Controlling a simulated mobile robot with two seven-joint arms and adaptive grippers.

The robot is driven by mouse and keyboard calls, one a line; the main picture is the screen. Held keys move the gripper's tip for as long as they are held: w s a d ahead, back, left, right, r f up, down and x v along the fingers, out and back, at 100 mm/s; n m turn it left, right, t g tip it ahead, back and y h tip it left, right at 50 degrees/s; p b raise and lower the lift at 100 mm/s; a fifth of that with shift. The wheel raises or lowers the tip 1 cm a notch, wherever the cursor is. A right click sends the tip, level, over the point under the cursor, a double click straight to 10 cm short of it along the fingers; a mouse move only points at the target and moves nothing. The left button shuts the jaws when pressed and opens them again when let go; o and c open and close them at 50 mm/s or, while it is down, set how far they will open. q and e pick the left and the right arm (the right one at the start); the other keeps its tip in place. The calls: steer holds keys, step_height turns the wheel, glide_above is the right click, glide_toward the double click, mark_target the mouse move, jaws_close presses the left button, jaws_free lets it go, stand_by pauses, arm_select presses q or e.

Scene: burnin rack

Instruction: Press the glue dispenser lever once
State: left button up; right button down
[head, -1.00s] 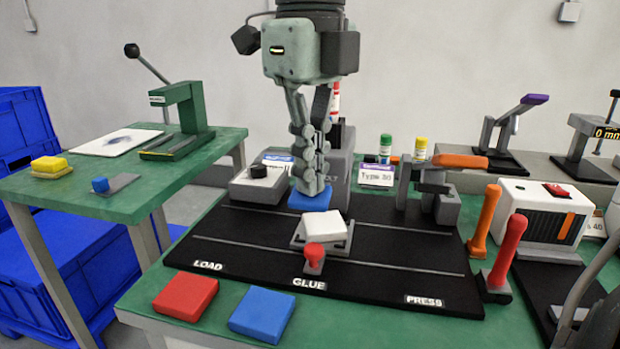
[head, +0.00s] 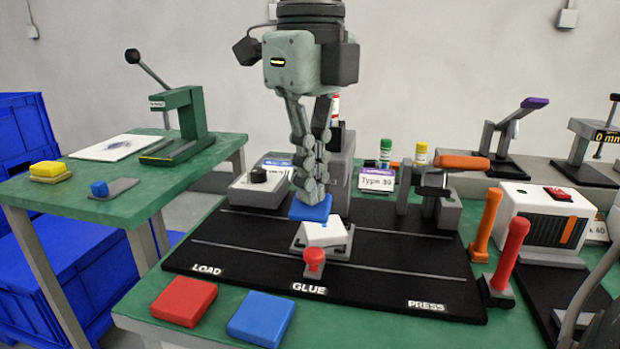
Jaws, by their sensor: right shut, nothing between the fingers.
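The blue lever pad (head: 312,208) of the glue dispenser is at the GLUE station in the middle of the black mat. My right gripper (head: 309,197) comes down from above, shut with nothing between its fingers. Its fingertips are at the top of the blue pad and appear to touch it. The grey dispenser body (head: 342,170) stands behind, partly hidden by my gripper. Just in front of and below the pad is a white block (head: 323,234) on a grey carriage, with a small blue mark at its top edge. My left gripper is not in view.
A red knob (head: 314,260) stands in front of the white block. A red block (head: 183,301) and a blue block (head: 261,318) lie at the front. An orange-handled press (head: 440,185) stands to the right, near upright orange and red levers (head: 508,255). The mat's left front is clear.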

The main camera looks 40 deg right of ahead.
mark_target(310, 207)
step_height(310, 207, up, 11)
steer(key=p, duration=0.7)
steer(key=shift+s+a+p, duration=0.15)
steer(key=shift+a+p, duration=0.05)
steer(key=shift+p, duration=0.15)
stand_by(0.4)
stand_by(0.4)
